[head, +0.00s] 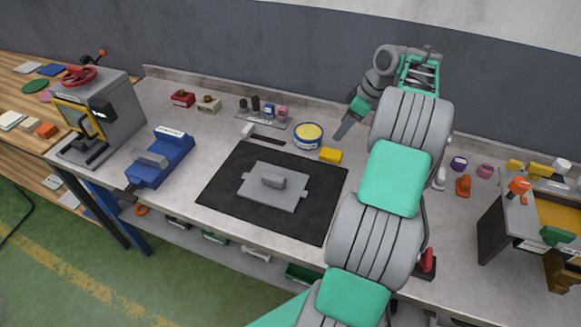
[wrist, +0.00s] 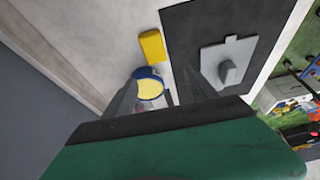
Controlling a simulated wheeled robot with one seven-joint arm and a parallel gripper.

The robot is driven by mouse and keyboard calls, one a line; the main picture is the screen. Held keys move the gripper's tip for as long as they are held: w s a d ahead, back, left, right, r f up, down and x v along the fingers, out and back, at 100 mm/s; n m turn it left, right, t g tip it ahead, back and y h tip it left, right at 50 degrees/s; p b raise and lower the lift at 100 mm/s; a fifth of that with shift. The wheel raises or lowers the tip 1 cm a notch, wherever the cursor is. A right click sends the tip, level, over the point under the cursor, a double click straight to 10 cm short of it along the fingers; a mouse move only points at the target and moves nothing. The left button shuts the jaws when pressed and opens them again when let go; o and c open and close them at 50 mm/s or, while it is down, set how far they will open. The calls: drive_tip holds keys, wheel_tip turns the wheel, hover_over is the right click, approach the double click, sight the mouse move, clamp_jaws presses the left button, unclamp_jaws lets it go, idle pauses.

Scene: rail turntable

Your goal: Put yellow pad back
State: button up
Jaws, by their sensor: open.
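A small yellow block (head: 330,155) lies on the grey bench, just off the far right corner of the black mat (head: 225,196). Beside it, to its left, stands a round blue and white tin (head: 308,141) with a yellow top. I cannot tell which of them is the yellow pad. My gripper (head: 343,130) is in the air above the bench, near the block and tin. In the wrist view my gripper (wrist: 160,77) is open and empty, with the tin (wrist: 149,84) seen between its fingers. The yellow block (wrist: 152,46) shows beyond them.
A grey plate with a raised handle (head: 272,186) lies on the mat. A holder with small items (head: 263,116) stands behind it. A blue vise (head: 162,158) and a grey press (head: 105,112) are at left. Small cups and an open box (head: 495,230) are at right.

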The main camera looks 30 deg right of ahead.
drive_tip(key=w+a+r+m, duration=0.1)
drive_tip(key=w+a+r, duration=0.15)
drive_tip(key=a, duration=0.45)
drive_tip(key=w+a+r+m, duration=0.1)
drive_tip(key=a+r, duration=0.3)
drive_tip(key=a, duration=0.3)
drive_tip(key=s+a+r+m+h, duration=0.1)
drive_tip(key=s+a, duration=0.1)
drive_tip(key=a, duration=0.5)
drive_tip(key=s+a+r+m+h, duration=0.1)
drive_tip(key=s+a, duration=0.2)
drive_tip(key=a, duration=0.5)
drive_tip(key=s+a+f+m, duration=0.1)
drive_tip(key=s+a+f, duration=0.1)
drive_tip(key=s+a, duration=0.2)
drive_tip(key=s+a+f+m, duration=0.2)
drive_tip(key=s+a, duration=0.1)
drive_tip(key=s, duration=0.6)
drive_tip(key=shift+a+f+t+h, duration=0.3)
drive_tip(key=shift+a+f+h, duration=0.05)
drive_tip(key=shift+a+h, duration=0.05)
